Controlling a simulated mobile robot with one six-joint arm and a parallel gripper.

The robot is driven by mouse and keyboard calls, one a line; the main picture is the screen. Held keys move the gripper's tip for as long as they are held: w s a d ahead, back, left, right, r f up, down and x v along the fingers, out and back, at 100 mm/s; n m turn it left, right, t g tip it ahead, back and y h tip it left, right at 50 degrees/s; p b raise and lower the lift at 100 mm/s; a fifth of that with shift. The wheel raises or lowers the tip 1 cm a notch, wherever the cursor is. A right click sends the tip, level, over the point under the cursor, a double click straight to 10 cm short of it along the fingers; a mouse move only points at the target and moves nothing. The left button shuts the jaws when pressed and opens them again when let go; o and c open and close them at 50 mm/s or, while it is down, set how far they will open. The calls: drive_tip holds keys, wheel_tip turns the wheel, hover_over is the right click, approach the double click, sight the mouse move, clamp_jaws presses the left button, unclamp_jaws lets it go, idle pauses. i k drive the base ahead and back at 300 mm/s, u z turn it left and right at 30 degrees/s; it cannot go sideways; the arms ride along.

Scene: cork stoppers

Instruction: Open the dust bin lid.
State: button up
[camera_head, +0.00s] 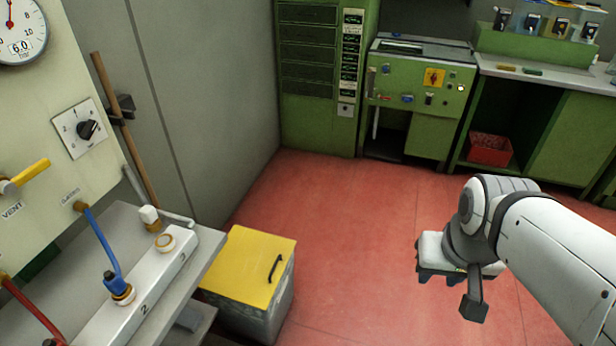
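The dust bin (264,318) is a grey box standing on the red floor, left of centre, beside the bench. Its yellow lid (250,268) lies flat and closed on top, with a dark curved handle (274,268) near its right edge. My gripper (474,306) is at the right, over open floor and well apart from the bin. A dark finger points down from it. The arm and wrist hide part of it, so its opening cannot be made out.
A panel with a gauge (16,30) rises at left. Green cabinets (318,130) line the back. A red crate (489,149) sits under a counter. Floor between bin and gripper is clear.

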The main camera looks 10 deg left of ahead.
sight(248, 270)
drive_tip(key=u, duration=0.1)
drive_tip(key=i, duration=0.95)
drive_tip(key=u, duration=0.4)
